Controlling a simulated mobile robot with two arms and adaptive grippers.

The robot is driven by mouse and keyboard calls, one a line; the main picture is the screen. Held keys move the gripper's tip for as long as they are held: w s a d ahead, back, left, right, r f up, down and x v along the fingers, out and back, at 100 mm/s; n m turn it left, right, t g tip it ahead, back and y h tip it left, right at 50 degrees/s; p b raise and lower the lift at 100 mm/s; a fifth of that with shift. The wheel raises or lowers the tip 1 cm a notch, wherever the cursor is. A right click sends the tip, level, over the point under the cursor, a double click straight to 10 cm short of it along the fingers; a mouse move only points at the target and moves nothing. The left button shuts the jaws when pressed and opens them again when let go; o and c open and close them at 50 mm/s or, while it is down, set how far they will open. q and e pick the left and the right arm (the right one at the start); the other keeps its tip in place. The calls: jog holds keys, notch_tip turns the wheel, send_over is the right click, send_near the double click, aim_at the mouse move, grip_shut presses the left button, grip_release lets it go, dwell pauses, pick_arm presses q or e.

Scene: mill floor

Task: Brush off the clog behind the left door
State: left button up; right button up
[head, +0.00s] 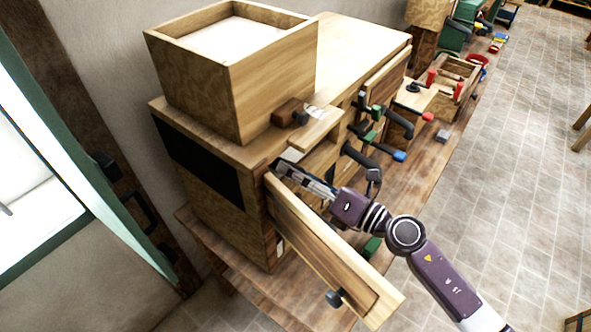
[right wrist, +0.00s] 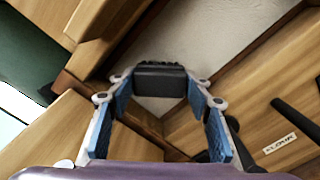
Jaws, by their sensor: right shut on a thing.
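The left door (head: 330,247) of the wooden mill cabinet (head: 225,210) stands swung open toward the front, with a black knob (head: 336,298) on its face. My right gripper (head: 290,172) is at the opening behind this door, near its hinge side. In the right wrist view its blue-padded fingers (right wrist: 160,95) are shut on a dark brush (right wrist: 160,77), a black block with a rough far edge. The brush is mostly hidden in the head view. I cannot make out a clog in either view. My left gripper is not in view.
An open hopper (head: 230,75) with white contents stands on the cabinet. Several dark handles with coloured ends, one of them blue (head: 399,156), stick out right of my right gripper. A "FLOUR" label (right wrist: 280,145) shows in the wrist view.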

jog(key=shift+b+v, duration=0.6)
jog(key=shift+v, duration=2.1)
jog(key=b+v, duration=0.1)
jog(key=v, duration=0.2)
